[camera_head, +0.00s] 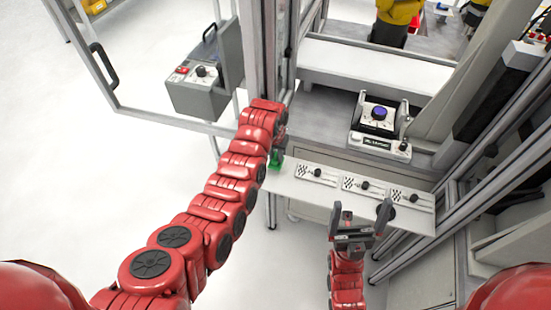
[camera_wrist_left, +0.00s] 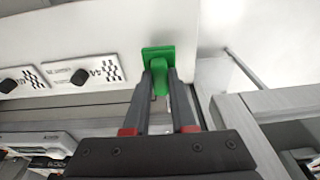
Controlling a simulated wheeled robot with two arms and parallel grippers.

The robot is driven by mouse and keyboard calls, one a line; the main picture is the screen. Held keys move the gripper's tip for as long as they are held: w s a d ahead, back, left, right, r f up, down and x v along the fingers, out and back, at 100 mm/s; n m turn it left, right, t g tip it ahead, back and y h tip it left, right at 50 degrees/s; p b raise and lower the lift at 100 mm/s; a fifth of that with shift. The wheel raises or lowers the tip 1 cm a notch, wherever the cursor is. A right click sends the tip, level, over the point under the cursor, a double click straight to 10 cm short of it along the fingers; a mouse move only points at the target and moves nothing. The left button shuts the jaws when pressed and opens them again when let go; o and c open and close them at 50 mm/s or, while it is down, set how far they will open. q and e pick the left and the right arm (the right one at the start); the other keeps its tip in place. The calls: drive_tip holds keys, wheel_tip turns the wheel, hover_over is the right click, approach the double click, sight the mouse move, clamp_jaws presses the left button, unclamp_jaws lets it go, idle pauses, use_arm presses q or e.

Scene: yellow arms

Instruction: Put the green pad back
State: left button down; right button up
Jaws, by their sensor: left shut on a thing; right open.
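The green pad (camera_wrist_left: 158,53) is a small bright green piece with a raised grip. My left gripper (camera_wrist_left: 161,88) is shut on it in the left wrist view. The pad is over or on the corner of the white panel (camera_wrist_left: 120,24); I cannot tell whether it touches the surface. In the head view the green pad (camera_head: 276,159) shows at the panel's left end, partly hidden by my left gripper (camera_head: 278,150). My right gripper (camera_head: 362,212) is open and empty in front of the panel's right part.
Several white plates with black knobs, one of them a plate (camera_head: 316,174), lie in a row on the panel. A device with a blue button (camera_head: 380,113) stands on the grey table behind. A grey control box (camera_head: 204,84) is at the left. Metal frame posts (camera_head: 268,50) rise beside my left arm.

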sight(275, 156)
use_arm(q)
drive_tip(key=shift+w, duration=0.35)
drive_tip(key=shift+f+p, duration=0.15)
drive_tip(key=shift+p, duration=0.15)
drive_tip(key=shift+f+p, duration=0.3)
drive_tip(key=shift+f, duration=1.35)
drive_tip(key=shift+f, duration=0.1)
drive_tip(key=shift+f, duration=0.15)
drive_tip(key=c, duration=0.7)
unclamp_jaws()
drive_tip(key=shift+c, duration=0.2)
drive_tip(key=shift+r, duration=0.35)
